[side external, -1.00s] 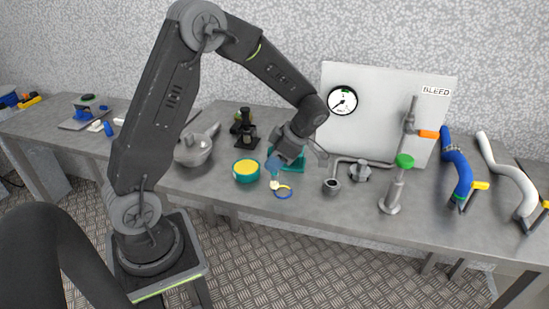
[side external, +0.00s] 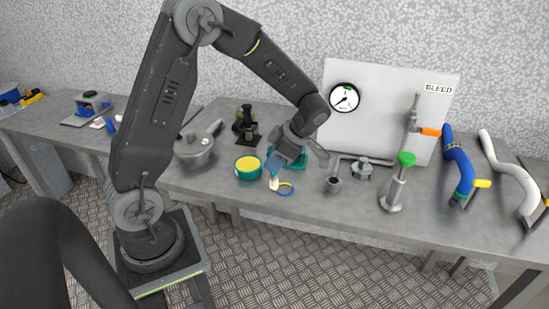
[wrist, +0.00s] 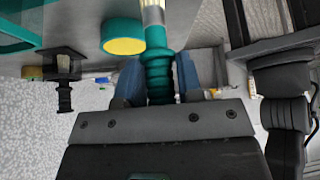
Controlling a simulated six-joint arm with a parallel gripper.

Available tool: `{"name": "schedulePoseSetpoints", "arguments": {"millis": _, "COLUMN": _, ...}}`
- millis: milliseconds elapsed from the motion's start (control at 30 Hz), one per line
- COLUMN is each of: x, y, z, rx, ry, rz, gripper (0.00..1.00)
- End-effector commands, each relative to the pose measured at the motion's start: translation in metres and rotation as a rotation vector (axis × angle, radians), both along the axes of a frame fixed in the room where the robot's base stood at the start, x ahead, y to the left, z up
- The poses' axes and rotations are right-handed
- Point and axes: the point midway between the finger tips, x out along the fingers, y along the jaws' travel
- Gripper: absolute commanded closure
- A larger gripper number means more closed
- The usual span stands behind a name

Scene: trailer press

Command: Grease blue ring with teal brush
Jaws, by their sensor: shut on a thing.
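My gripper (side external: 273,163) is shut on the teal brush, with its blue fingers on both sides of the ribbed teal handle (wrist: 160,75). The brush points down, and its pale bristles (side external: 274,184) are at the left side of the blue ring. The bristles also show at the top of the wrist view (wrist: 152,12). The blue ring (side external: 288,193) lies on the bench, with yellow on its upper part. I cannot tell whether the bristles touch it. A teal pot of yellow grease (side external: 248,174) stands just left of the brush; it also shows in the wrist view (wrist: 124,38).
A teal holder (side external: 297,160) is behind my gripper. A grey pot (side external: 194,150) and a black stand (side external: 248,135) are at left. A pipe cup (side external: 333,184) and a green-topped valve post (side external: 396,190) stand at right, before a gauge panel (side external: 380,90). The bench front is clear.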

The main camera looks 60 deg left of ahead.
Motion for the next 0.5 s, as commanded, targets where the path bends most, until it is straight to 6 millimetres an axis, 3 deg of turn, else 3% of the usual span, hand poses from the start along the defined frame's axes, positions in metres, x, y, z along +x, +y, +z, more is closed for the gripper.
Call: {"name": "schedulePoseSetpoints", "arguments": {"millis": 500, "x": 0.0001, "y": 0.0002, "z": -0.0054, "rx": 0.001, "ry": 0.001, "rz": 0.000, "gripper": 0.95}}
